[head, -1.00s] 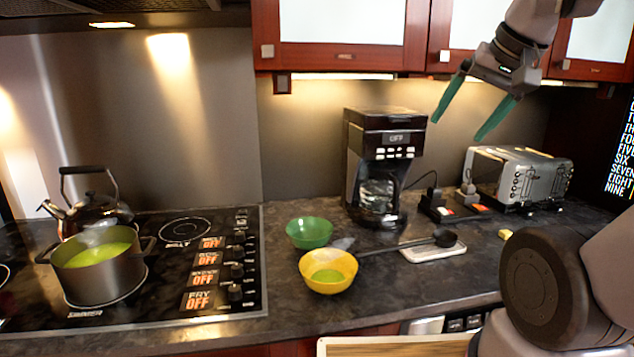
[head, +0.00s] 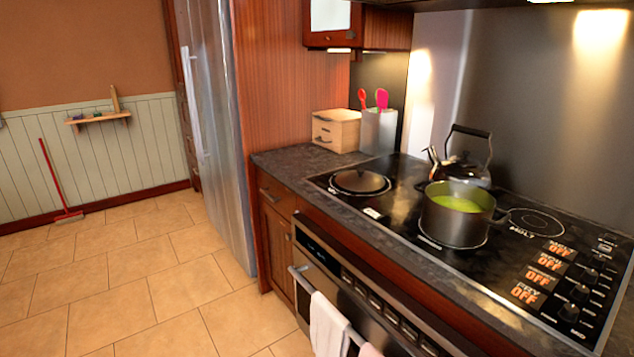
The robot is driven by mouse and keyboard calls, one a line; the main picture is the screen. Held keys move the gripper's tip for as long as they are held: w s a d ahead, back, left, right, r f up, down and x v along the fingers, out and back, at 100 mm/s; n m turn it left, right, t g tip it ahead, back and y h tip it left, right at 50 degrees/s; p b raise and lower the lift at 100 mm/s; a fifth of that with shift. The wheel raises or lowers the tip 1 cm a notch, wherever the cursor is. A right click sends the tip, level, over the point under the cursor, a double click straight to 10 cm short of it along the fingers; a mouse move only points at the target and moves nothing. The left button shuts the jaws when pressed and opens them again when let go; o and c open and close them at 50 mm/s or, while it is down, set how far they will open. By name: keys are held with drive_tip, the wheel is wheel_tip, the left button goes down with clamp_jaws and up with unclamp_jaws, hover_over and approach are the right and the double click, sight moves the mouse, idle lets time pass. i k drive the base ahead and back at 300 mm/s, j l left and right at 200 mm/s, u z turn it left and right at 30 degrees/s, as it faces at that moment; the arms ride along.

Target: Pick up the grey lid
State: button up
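A dark grey round disc that looks like the lid (head: 360,181) lies flat on the left end of the black cooktop (head: 400,207). Its details are small, and I cannot make out its handle clearly. To its right stands a grey pot (head: 457,222) with green soup in it, uncovered. My gripper is not in view.
A dark kettle (head: 462,170) stands behind the pot. A wooden drawer box (head: 336,131) and a utensil holder (head: 378,130) stand at the counter's back left. Towels (head: 328,324) hang from the oven handle. The tiled floor is clear at left; a red broom leans on the wall.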

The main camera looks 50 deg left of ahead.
sight(359, 180)
drive_tip(key=u, duration=1.85)
drive_tip(key=j+z, duration=0.1)
drive_tip(key=j, duration=0.55)
drive_tip(key=i+j+z, duration=0.15)
drive_tip(key=j, duration=0.25)
drive_tip(key=i+j+z, duration=0.15)
drive_tip(key=j, duration=0.3)
drive_tip(key=j+z, duration=0.15)
drive_tip(key=j, duration=0.3)
drive_tip(key=i+j+z, duration=0.15)
drive_tip(key=j, duration=0.3)
drive_tip(key=i+j+z, duration=0.15)
drive_tip(key=i+j, duration=0.25)
drive_tip(key=i+j+z, duration=0.1)
drive_tip(key=i+j, duration=0.25)
drive_tip(key=j, duration=0.15)
drive_tip(key=i+j+z, duration=0.15)
drive_tip(key=i+j, duration=0.15)
drive_tip(key=j, duration=0.2)
